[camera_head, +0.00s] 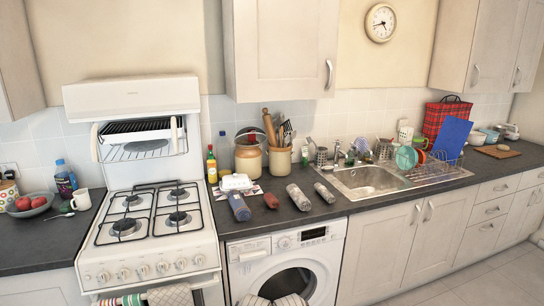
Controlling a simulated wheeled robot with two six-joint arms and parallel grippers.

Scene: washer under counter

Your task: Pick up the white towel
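Several rolled cloths lie in a row on the dark counter above the washing machine. A pale grey-white roll (298,197) lies right of a small red-brown roll (271,200). A smaller whitish roll (325,192) lies beside the sink, and a blue-grey roll (238,206) lies near the stove. A white bundle or pack (236,182) sits behind them. I cannot tell for sure which of the pale items is the white towel. No gripper is clearly in view, and nothing touches the rolls.
The stove (150,235) stands left, with cloths (170,295) hanging on its front. The washing machine (285,265) is under the counter (345,206); pale striped shapes at its bottom are cut off. The sink (362,180) and dish rack (437,172) are right, jars (249,155) behind.

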